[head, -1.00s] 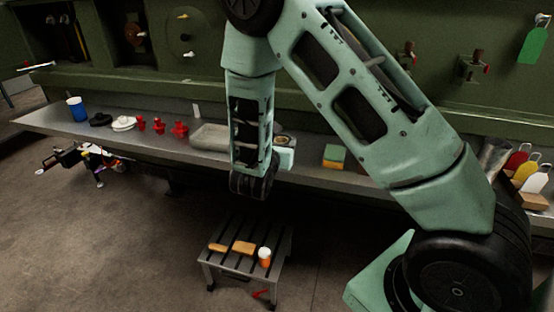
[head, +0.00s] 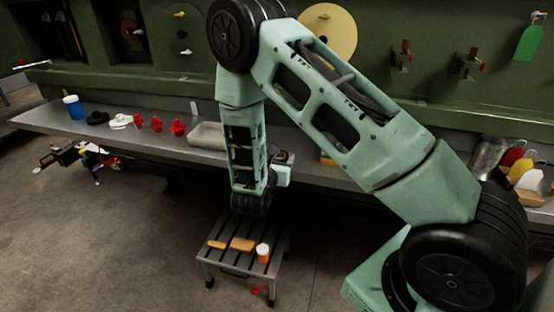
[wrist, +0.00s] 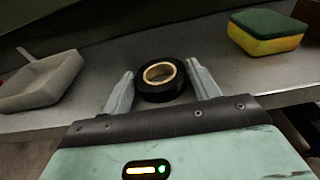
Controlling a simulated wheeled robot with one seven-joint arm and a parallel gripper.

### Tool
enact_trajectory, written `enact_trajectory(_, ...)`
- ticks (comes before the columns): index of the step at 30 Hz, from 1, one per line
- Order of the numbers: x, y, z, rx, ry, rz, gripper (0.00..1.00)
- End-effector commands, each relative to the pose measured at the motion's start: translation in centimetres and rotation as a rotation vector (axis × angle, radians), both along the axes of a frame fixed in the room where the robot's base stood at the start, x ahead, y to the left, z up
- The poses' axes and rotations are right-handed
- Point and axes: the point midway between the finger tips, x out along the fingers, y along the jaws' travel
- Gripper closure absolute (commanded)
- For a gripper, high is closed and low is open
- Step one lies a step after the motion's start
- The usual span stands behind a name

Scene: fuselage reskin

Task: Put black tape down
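The black tape (wrist: 147,89), a roll with a tan core, sits between the two fingertips of my gripper (wrist: 161,72) in the wrist view. Both fingers touch its sides, so my gripper is shut on it. In the head view my gripper (head: 281,160) is partly hidden behind my arm, at the front part of the long grey shelf (head: 60,122). The tape is small and dark there. The shelf surface shows behind the tape in the wrist view; I cannot tell whether the tape touches it.
A grey tray (wrist: 45,83) lies left of the tape, and a green-and-yellow sponge (wrist: 266,34) lies right. Red parts (head: 156,124) and a blue cup (head: 73,107) stand farther left on the shelf. A slatted stool (head: 221,258) with orange items is below on the floor.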

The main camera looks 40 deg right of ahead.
Motion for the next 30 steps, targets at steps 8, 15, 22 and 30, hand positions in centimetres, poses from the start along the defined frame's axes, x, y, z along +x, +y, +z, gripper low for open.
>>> enact_trajectory(8,0.0,0.0,0.1,0.0,0.0,0.0,0.24)
enact_trajectory(15,-0.7,1.1,0.3,0.0,-0.001,0.005,0.24)
enact_trajectory(22,-3.5,4.9,0.9,0.001,0.0,0.007,0.24)
enact_trajectory(30,-6.5,8.4,1.8,0.002,-0.001,0.003,0.24)
